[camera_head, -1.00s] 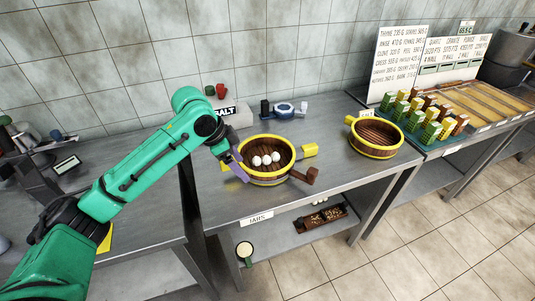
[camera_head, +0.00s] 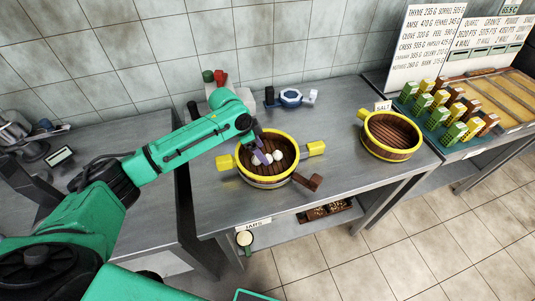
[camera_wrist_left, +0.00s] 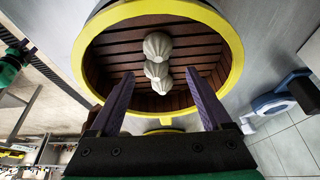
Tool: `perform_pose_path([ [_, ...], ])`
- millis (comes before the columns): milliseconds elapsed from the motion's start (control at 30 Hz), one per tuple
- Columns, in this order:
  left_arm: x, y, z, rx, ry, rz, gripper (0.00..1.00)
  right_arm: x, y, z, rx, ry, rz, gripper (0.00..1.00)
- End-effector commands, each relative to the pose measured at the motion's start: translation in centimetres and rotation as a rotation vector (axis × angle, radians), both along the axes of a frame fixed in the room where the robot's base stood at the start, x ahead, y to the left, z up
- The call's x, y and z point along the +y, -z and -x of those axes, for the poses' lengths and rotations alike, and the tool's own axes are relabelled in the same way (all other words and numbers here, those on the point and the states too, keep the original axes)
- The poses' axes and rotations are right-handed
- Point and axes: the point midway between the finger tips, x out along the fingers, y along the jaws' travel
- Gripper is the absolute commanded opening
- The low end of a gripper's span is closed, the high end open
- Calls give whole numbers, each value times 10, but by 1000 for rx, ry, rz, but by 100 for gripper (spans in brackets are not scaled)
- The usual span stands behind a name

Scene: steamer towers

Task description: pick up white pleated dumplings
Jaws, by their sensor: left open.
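Three white pleated dumplings (camera_head: 277,155) lie close together in a row on the slatted floor of a round wooden steamer basket with a yellow rim (camera_head: 297,158). In the left wrist view the dumplings (camera_wrist_left: 157,46) line up between my purple fingers, ahead of the tips. My left gripper (camera_head: 262,156) reaches into the basket from above and is open, with nothing held. Its fingertips (camera_wrist_left: 160,75) are spread to either side of the row's near end; I cannot tell their exact height above it. My right gripper is out of view.
A second, empty steamer basket (camera_head: 390,137) stands to the right. A brown block-headed tool (camera_head: 309,184) lies at the basket's front right. A blue and white device (camera_head: 291,97) sits behind. Colored block stacks (camera_head: 440,110) stand far right. Counter between the baskets is clear.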

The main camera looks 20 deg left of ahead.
Motion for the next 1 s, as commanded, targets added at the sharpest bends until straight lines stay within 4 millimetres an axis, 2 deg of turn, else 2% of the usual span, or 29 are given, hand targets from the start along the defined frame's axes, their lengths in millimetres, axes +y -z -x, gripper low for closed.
perform_pose_path([
  [33, -4, 5, -1, 5, 0, 0, 82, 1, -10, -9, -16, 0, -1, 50],
  [100, -7, 18, -4, 3, -1, 0, 82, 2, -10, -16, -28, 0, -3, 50],
  [200, -9, 26, -5, 0, 0, -1, 82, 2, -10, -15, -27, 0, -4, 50],
  [367, -9, 26, -5, 0, 0, -1, 82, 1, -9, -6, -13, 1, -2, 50],
  [500, -9, 26, -5, 0, 0, -1, 28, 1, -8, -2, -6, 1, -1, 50],
  [567, -9, 26, -5, 0, 0, -1, 5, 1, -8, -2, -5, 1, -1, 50],
  [600, -9, 26, -5, 0, 0, -1, 0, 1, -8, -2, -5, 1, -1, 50],
  [867, -9, 25, -5, -1, 0, 0, 0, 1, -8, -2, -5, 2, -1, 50],
  [1000, -9, 19, -6, -1, 0, 0, 0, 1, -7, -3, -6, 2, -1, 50],
])
